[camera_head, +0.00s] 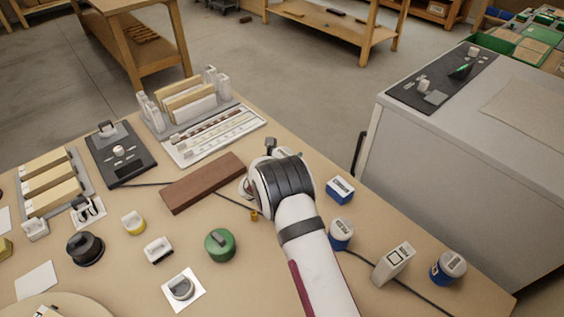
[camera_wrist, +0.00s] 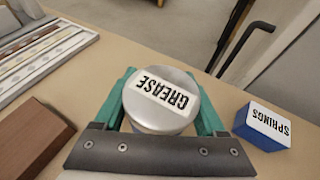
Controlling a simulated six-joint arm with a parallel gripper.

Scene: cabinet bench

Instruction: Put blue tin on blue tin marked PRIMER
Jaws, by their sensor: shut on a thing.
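My gripper (camera_wrist: 165,98) is shut on a round tin with a silver lid, the GREASE tin (camera_wrist: 158,108), between its green fingers in the wrist view. The colour of its side is hard to tell there. In the head view my own wrist hides the fingers and most of that tin. Two blue tins with pale lids stand upright on the bench in the head view. One blue tin (camera_head: 341,235) is just right of my forearm, and the other blue tin (camera_head: 448,268) is near the right edge. Their labels are too small to read, so I cannot tell which says PRIMER.
A blue SPRINGS box (camera_wrist: 263,128) is right of my gripper; the head view shows it too (camera_head: 340,190). A white-grey box (camera_head: 393,263) stands between the blue tins. A brown block (camera_head: 203,183), green tin (camera_head: 220,245) and cables lie left. A grey cabinet (camera_head: 440,150) borders the bench.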

